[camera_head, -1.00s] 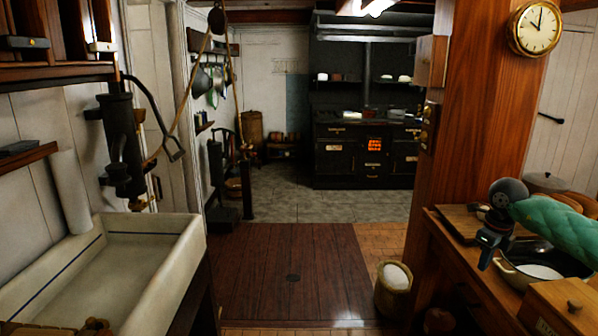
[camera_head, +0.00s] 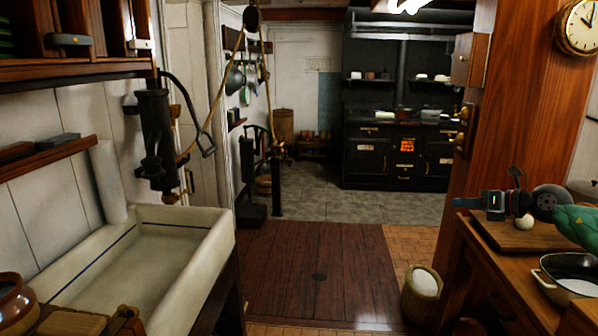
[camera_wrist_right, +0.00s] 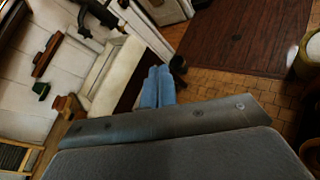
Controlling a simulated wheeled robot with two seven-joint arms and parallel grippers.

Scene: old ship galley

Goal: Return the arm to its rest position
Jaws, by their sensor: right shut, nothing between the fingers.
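My right gripper (camera_head: 462,202) reaches in from the right edge of the head view on its green-sleeved arm. Its blue fingers point left, above the wooden counter on the right. In the right wrist view the blue fingers (camera_wrist_right: 157,86) lie side by side, shut with nothing between them. My left gripper and arm are not in view.
Under the gripper are a cutting board (camera_head: 512,236) with a white round item (camera_head: 525,222), and a pan (camera_head: 545,277) with white contents. A sack (camera_head: 421,303) stands on the floor beside the counter. A pale sink (camera_head: 215,250) is at the left. The middle floor is clear.

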